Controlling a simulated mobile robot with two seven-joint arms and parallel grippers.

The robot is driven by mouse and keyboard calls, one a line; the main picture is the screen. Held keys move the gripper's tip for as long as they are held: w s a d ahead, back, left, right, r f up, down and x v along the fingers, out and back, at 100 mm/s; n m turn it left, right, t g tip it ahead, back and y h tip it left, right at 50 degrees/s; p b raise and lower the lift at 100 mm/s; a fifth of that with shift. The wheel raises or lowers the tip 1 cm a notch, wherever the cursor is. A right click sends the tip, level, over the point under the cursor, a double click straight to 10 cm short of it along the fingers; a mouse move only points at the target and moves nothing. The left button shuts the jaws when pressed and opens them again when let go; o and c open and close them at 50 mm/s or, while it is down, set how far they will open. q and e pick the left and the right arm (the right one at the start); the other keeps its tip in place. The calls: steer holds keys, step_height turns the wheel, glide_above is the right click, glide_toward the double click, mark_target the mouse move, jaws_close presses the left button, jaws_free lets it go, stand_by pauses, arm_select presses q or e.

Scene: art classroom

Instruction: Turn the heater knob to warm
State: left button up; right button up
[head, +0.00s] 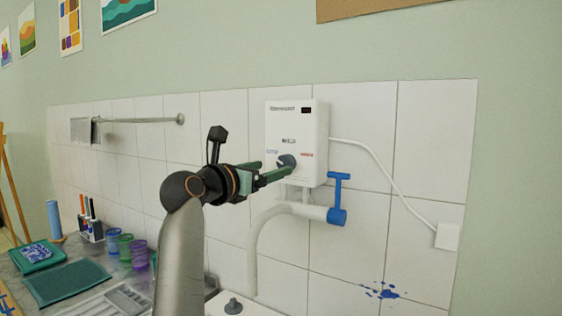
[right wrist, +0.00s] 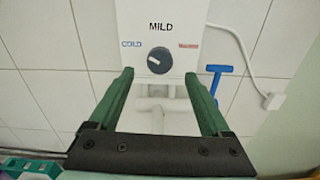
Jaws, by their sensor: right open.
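The white heater (head: 297,130) hangs on the tiled wall; its lower front also fills the top of the right wrist view (right wrist: 185,20). Its dark round knob (right wrist: 159,60) sits below the word MILD, with a blue COLD label at left and a small red label at right. A pale mark shows on the knob's left side. In the head view the knob (head: 287,160) is partly covered by my fingers. My right gripper (head: 277,171) is open in front of the knob. In the wrist view its green fingertips (right wrist: 159,75) are apart, one to each side, with nothing between them gripped.
Below the heater are a white pipe (head: 270,218) and a blue tap handle (head: 338,200). A white cord runs right to a wall socket (head: 447,236). A towel rail (head: 140,120) and a counter with coloured cups (head: 125,247) lie to the left.

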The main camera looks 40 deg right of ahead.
mark_target(283, 165)
steer(key=shift+p+x, duration=0.4)
steer(key=shift+x, duration=2.3)
jaws_close()
